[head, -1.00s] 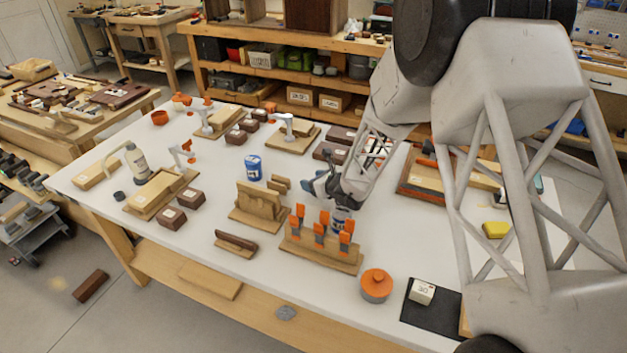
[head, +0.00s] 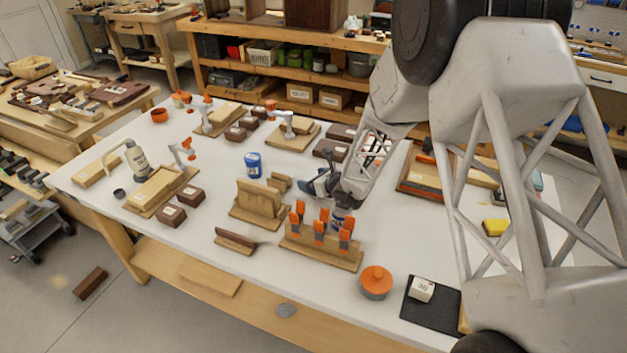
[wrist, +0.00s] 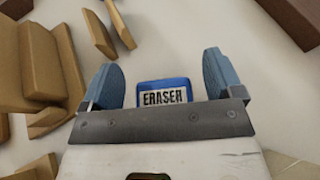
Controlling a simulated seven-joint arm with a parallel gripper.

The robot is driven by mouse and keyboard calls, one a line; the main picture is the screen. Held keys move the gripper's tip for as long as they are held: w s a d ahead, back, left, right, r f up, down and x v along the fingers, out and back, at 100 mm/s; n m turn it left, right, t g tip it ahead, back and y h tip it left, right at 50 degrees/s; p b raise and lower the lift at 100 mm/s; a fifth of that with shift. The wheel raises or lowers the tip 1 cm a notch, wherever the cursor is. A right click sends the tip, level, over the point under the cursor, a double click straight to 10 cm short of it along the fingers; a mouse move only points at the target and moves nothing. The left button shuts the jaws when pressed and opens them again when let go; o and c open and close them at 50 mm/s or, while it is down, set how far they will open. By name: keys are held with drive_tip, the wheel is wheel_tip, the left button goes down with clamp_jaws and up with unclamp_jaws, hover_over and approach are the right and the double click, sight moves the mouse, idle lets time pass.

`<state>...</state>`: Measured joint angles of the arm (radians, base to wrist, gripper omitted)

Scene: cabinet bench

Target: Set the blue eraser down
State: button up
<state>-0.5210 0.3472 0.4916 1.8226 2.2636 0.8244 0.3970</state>
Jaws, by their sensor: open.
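The blue eraser (wrist: 164,92) shows in the wrist view as a blue block with a white label reading ERASER. It lies between the two blue fingers of my gripper (wrist: 160,68), close to the palm. The fingers are spread, with a narrow gap visible on each side of the eraser. Its lower part is hidden behind the gripper's grey bar. In the head view my gripper (head: 318,186) is low over the white table, right of a tan wooden block stand. I cannot make out the eraser there.
The white table (head: 215,285) holds a tan wooden stand (head: 258,200) left of my gripper and a rack with orange clamps (head: 320,245) in front. A blue-and-white can (head: 253,165) stands behind left. An orange-lidded pot (head: 376,281) is nearer the front edge.

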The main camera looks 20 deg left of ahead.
drive_tip(key=shift+r, duration=0.5)
drive_tip(key=shift+d+r, duration=0.15)
drive_tip(key=shift+d, duration=0.1)
drive_tip(key=v, duration=1.1)
drive_tip(key=shift+s+d, duration=0.2)
drive_tip(key=shift+r, duration=0.15)
